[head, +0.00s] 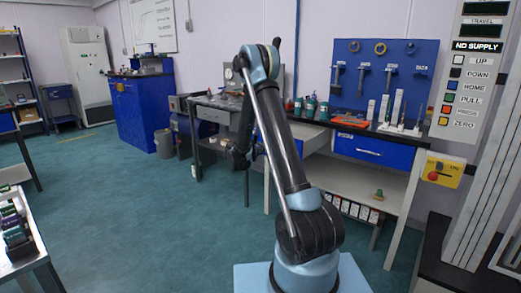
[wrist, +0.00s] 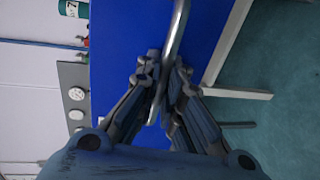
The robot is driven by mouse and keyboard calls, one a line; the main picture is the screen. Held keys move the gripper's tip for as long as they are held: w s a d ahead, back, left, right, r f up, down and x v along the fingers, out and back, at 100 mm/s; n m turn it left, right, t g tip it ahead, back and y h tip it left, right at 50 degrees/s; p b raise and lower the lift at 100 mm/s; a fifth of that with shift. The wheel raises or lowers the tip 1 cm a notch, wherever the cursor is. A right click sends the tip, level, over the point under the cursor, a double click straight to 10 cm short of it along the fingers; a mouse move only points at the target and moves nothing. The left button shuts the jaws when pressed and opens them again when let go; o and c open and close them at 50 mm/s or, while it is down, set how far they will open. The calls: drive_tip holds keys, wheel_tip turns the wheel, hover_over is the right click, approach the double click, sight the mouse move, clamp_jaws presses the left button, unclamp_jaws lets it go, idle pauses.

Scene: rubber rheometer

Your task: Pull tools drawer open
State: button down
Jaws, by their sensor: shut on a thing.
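In the wrist view my gripper (wrist: 165,85) is shut on a silver bar handle (wrist: 178,35) on a blue drawer front (wrist: 120,45). In the head view my gripper (head: 238,158) is left of the workbench, partly behind my arm. A pale drawer side (head: 310,137) juts out from the left part of the bench, so this drawer appears to stand out of its slot.
A second blue drawer (head: 375,150) on the bench's right is shut. Bottles and tools stand on the benchtop, below a blue pegboard (head: 385,75). A machine with a yellow switch box (head: 441,170) stands at right. The green floor (head: 150,215) at left is clear.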

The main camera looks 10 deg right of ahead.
drive_tip(key=shift+s+d+f, duration=0.1)
drive_tip(key=shift+s+d, duration=0.1)
drive_tip(key=shift+d, duration=0.05)
drive_tip(key=c, duration=1.7)
unclamp_jaws()
drive_tip(key=shift+w+a, duration=0.1)
drive_tip(key=shift+a, duration=0.1)
drive_tip(key=v, duration=1.1)
drive_tip(key=shift+s+a, duration=0.25)
drive_tip(key=shift+s, duration=0.05)
